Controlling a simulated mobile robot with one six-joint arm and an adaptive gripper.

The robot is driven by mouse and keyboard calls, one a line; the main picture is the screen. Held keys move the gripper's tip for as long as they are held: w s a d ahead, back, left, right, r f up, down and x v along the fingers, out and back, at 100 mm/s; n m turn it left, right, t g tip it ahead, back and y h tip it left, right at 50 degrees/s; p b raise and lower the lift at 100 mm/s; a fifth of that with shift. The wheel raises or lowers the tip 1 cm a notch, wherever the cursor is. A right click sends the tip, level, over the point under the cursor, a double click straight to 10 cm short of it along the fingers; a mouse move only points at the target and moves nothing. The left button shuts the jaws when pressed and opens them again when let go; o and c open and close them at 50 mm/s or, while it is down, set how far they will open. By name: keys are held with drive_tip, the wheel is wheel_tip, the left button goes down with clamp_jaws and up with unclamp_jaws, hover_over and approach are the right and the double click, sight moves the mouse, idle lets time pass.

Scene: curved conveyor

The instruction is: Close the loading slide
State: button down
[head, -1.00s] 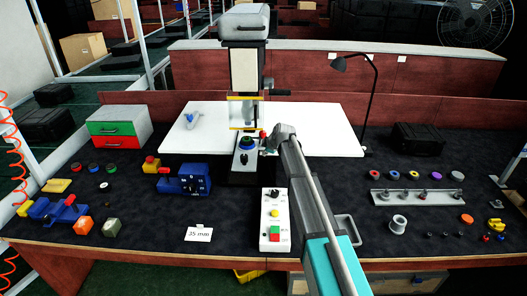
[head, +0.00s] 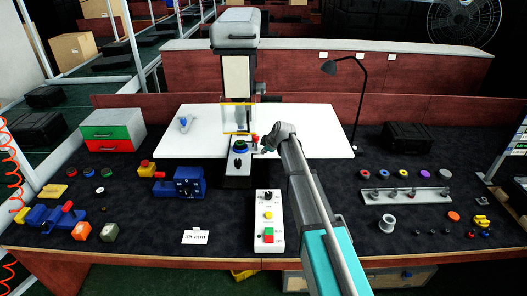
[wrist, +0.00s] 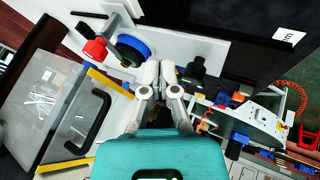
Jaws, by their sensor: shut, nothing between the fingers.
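The loading slide (head: 238,167) is a pale plate at the foot of the upright press, carrying a round blue, green and black fixture (head: 239,147). The fixture also shows in the wrist view (wrist: 132,48), beside a red knob (wrist: 95,50) and a black T-shaped handle. My gripper (head: 265,148) is right of the fixture in the head view. In the wrist view my gripper (wrist: 160,66) is shut and empty, its fingertips close to the fixture's edge. I cannot tell whether they touch the slide. My arm hides part of the area right of the press.
A clear guard (wrist: 68,112) with yellow edges and a black handle is close on the left in the wrist view. The press column (head: 236,75) rises behind the slide. A control box (head: 268,222) stands in front. A white board (head: 310,135) lies around the press.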

drive_tip(key=w+d+r+m+t+h+b, duration=0.1)
drive_tip(key=d+t+h+b, duration=0.1)
drive_tip(key=d+t+b, duration=0.4)
drive_tip(key=w+d+r+t+h+b, duration=0.2)
drive_tip(key=d+t+b, duration=0.3)
drive_tip(key=t+b, duration=0.1)
drive_tip(key=s+a+f+n+g+y+b, duration=0.4)
drive_tip(key=s+a+f+n+y+b, duration=0.1)
drive_tip(key=s+n+y, duration=0.2)
drive_tip(key=s+a+f+n+g+y+b, duration=0.4)
drive_tip(key=s+a+f+n+y+b, duration=0.1)
drive_tip(key=s, duration=0.4)
drive_tip(key=a+n+y, duration=0.1)
drive_tip(key=n+y, duration=0.1)
drive_tip(key=shift+f+y, duration=0.25)
drive_tip(key=shift+y, duration=0.15)
drive_tip(key=shift+w, duration=0.15)
